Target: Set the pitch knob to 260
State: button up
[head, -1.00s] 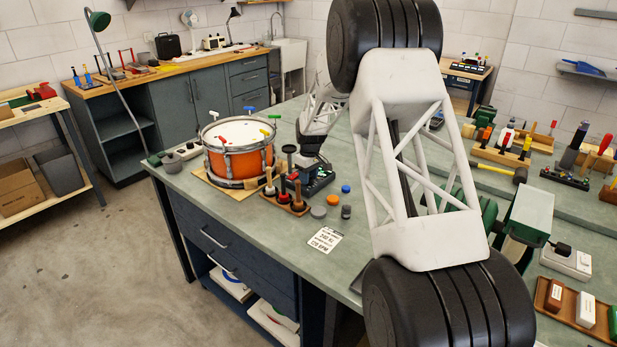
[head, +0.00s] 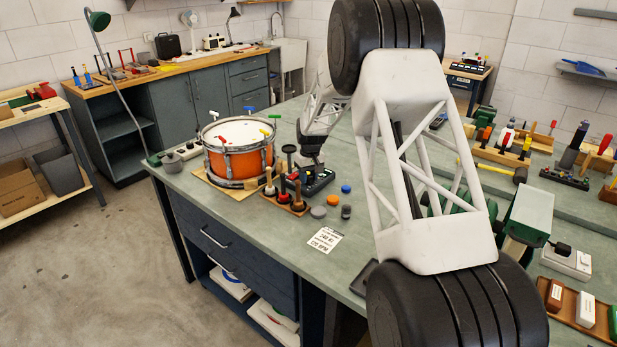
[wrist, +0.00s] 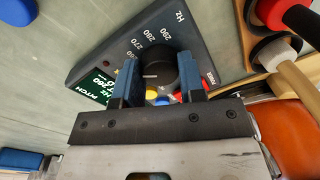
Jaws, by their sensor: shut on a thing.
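The pitch box (wrist: 180,45) is a dark unit with a printed scale running through 270, 280 and 290, and a green display (wrist: 100,85) marked PITCH and Hz. The display figure looks like 260 but is partly hidden. The round black pitch knob (wrist: 158,70) bears a white line that points towards the left end of the scale in the wrist view. My gripper (wrist: 158,88) is shut on the knob, one blue finger pad on each side. The box also shows in the head view (head: 318,183), with my gripper (head: 311,160) over it.
An orange drum (head: 238,160) stands left of the box. A wooden rack (head: 285,203) with handled tools is close in front. Coloured caps (head: 333,200) and a printed card (head: 325,240) lie nearby. The bench front left of the card is clear.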

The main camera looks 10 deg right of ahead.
aim_at(310, 177)
jog(key=shift+m, duration=1)
jog(key=o, duration=0.9)
jog(key=shift+r, duration=0.1)
jog(key=r, duration=0.6)
jog(key=shift+d+r, duration=0.2)
jog(key=shift+r, duration=0.65)
